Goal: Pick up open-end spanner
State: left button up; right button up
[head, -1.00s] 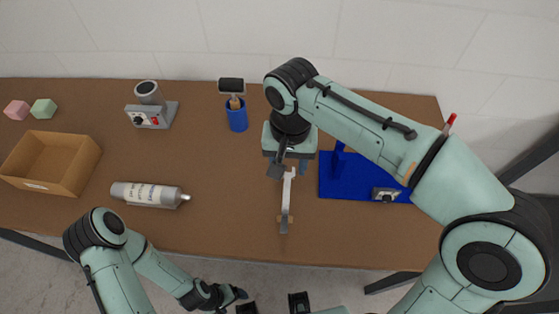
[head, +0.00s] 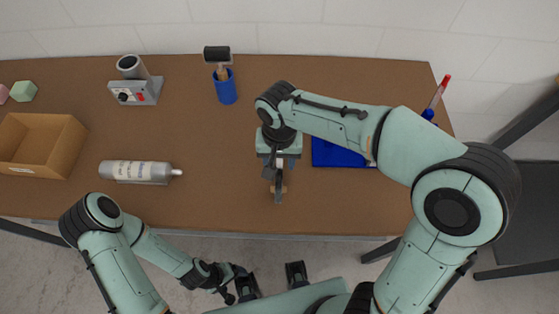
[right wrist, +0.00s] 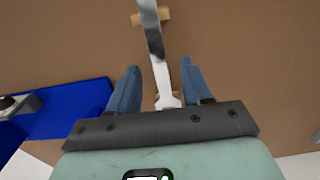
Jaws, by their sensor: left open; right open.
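The open-end spanner is a silver bar on small wooden rests (right wrist: 150,17) on the brown table. In the right wrist view the spanner (right wrist: 159,62) runs lengthwise between the two blue fingers, with a gap on each side. My right gripper (right wrist: 155,85) is open around or above it; I cannot tell the height gap. In the head view my right gripper (head: 281,170) covers most of the spanner, with only its near end (head: 279,197) showing. My left gripper (head: 230,288) is open and empty, off the table's front edge.
A blue board (head: 335,154) lies right of my right gripper. The table (head: 215,140) is clear between bottle and gripper.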

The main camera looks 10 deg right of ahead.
jog(key=shift+f, duration=0.5)
jog(key=shift+c, duration=0.3)
grip_shut()
jog(key=shift+r, duration=0.1)
